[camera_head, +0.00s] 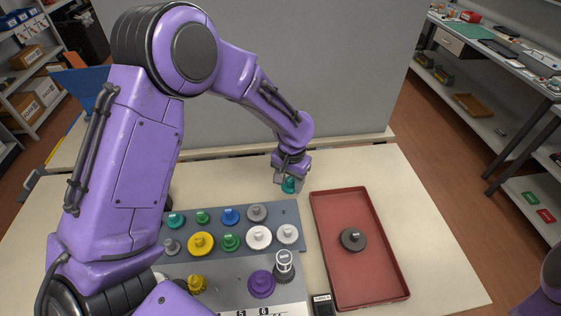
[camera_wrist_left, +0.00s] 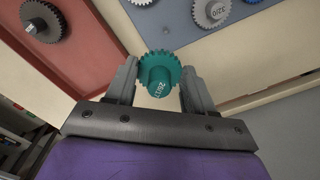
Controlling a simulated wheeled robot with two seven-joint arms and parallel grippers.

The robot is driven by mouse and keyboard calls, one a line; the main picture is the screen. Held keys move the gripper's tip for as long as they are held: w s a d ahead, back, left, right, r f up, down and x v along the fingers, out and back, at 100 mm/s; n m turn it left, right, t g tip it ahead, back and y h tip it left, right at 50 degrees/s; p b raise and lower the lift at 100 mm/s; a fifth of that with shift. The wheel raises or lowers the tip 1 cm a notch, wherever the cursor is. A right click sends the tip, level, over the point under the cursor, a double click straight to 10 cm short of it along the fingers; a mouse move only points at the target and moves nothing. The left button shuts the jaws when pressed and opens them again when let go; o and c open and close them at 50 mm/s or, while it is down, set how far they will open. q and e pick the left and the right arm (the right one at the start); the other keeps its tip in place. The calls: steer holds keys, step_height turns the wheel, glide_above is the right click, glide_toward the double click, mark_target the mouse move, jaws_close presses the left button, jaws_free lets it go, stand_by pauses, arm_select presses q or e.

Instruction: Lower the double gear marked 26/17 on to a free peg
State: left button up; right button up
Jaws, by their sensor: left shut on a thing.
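My left gripper (camera_head: 289,180) is shut on a teal double gear (camera_head: 289,187), held near the back right corner of the grey gear board (camera_head: 285,208). In the left wrist view the teal gear (camera_wrist_left: 158,72) sits between the two fingers, its smaller hub facing the camera. My right gripper is out of view.
A red tray (camera_head: 322,215) with a dark gear (camera_head: 353,239) lies right of the board. A purple gear (camera_head: 261,284) and a grey-and-white upright piece (camera_head: 284,265) stand on the front plate. A grey panel (camera_head: 340,80) rises behind the table. Bare table lies behind the tray.

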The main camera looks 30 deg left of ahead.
mark_target(283, 188)
arm_select(q)
steer(key=shift+s+a+p, duration=0.6)
steer(key=shift+s+p, duration=0.15)
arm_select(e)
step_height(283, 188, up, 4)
arm_select(q)
step_height(283, 188, down, 6)
steer(key=b, duration=0.6)
steer(key=shift+r, duration=0.15)
steer(key=shift+r+p, duration=0.25)
steer(key=shift+p, duration=0.05)
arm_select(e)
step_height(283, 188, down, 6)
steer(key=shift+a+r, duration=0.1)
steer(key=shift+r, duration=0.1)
arm_select(q)
steer(key=shift+d, duration=0.1)
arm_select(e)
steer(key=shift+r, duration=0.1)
arm_select(q)
steer(key=shift+r, duration=0.1)
steer(key=shift+s+p, duration=0.1)
steer(key=shift+p, duration=0.3)
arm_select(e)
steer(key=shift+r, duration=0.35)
